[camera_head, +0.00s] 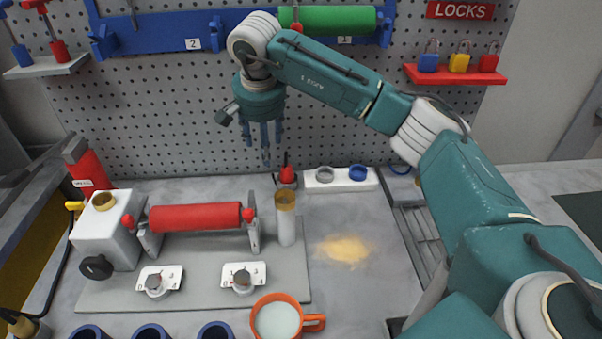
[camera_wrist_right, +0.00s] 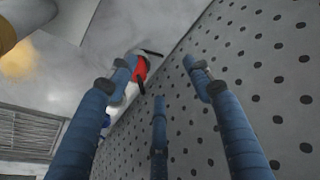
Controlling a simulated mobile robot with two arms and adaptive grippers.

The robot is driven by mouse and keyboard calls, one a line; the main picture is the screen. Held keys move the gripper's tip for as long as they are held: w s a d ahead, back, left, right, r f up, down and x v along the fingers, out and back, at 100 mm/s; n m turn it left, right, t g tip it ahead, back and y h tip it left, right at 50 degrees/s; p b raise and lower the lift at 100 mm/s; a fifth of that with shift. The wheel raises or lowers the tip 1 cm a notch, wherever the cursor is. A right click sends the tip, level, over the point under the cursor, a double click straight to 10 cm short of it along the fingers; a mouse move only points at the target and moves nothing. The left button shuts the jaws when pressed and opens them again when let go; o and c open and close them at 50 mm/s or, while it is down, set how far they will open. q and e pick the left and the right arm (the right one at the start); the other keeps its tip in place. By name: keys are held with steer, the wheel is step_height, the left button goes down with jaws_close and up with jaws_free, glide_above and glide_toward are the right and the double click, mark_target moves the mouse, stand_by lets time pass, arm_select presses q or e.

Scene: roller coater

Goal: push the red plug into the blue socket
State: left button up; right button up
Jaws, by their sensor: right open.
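The red plug (camera_head: 287,175), with a dark stem on top, stands at the left end of a white socket strip (camera_head: 341,181) at the foot of the pegboard. The blue socket (camera_head: 358,172) is a ring at the strip's right end, with a grey socket (camera_head: 324,174) between. My right gripper (camera_head: 264,150) points down, open and empty, above and slightly left of the plug. In the right wrist view the red plug (camera_wrist_right: 140,70) is partly hidden behind the left finger of the gripper (camera_wrist_right: 163,72). My left gripper is not in view.
A roller machine with a red roller (camera_head: 195,217) and a white cylinder (camera_head: 286,222) with a brown top stand in front. Yellow powder (camera_head: 344,249) lies right of them. An orange mug (camera_head: 277,318) is at the front. The pegboard (camera_head: 200,110) is close behind the gripper.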

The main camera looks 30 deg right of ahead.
steer(key=g+h, duration=0.1)
glide_above(286, 166)
steer(key=s, duration=0.1)
steer(key=shift+s+a+f, duration=0.1)
steer(key=shift+a+f, duration=0.15)
steer(key=shift+f, duration=0.65)
steer(key=p+x, duration=0.1)
steer(key=x, duration=0.2)
steer(key=p+x, duration=0.1)
steer(key=x, duration=0.1)
steer(key=shift+a+f+p, duration=0.25)
steer(key=shift+p, duration=0.05)
steer(key=shift+f, duration=0.5)
arm_select(q)
steer(key=r, duration=0.2)
steer(key=shift+w+d+r, duration=0.1)
steer(key=shift+w+r, duration=0.2)
steer(key=shift+r, duration=0.05)
arm_select(e)
steer(key=c, duration=1.3)
